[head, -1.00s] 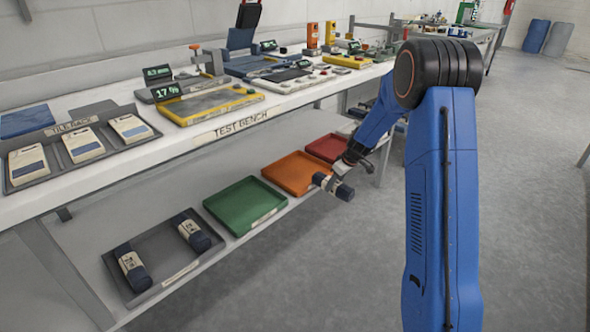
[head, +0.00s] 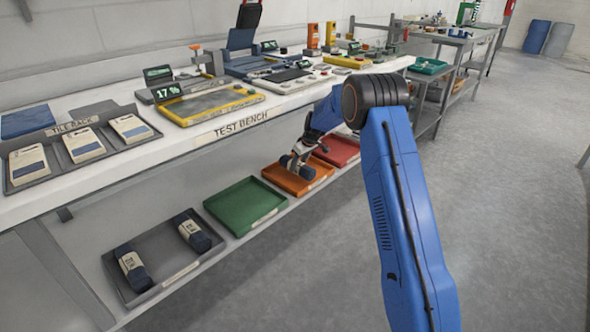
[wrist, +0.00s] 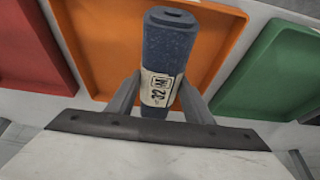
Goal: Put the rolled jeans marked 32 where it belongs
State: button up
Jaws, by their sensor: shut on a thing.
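The rolled jeans marked 32 (wrist: 168,50) are a dark blue roll with a cream paper band reading 32. My gripper (wrist: 160,98) is shut on the roll around its band, in the wrist view. In the head view the roll (head: 299,168) is in my gripper (head: 294,162), over the orange tray (head: 274,173) on the lower shelf. The orange tray (wrist: 222,58) lies behind the roll in the wrist view and looks empty. Whether the roll touches the tray, I cannot tell.
A green tray (head: 212,204) and a red tray (head: 345,152) flank the orange one, both looking empty. A grey tray (head: 172,284) at the left holds two similar rolls. The test bench top (head: 180,146) overhangs the shelf.

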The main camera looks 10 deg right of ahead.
jog(key=shift+w+a+r, duration=0.1)
jog(key=shift+w+a, duration=0.7)
jog(key=shift+w, duration=0.25)
jog(key=shift+f, duration=1.75)
jog(key=shift+s+d, duration=0.1)
jog(key=o, duration=1.4)
jog(key=shift+f, duration=0.15)
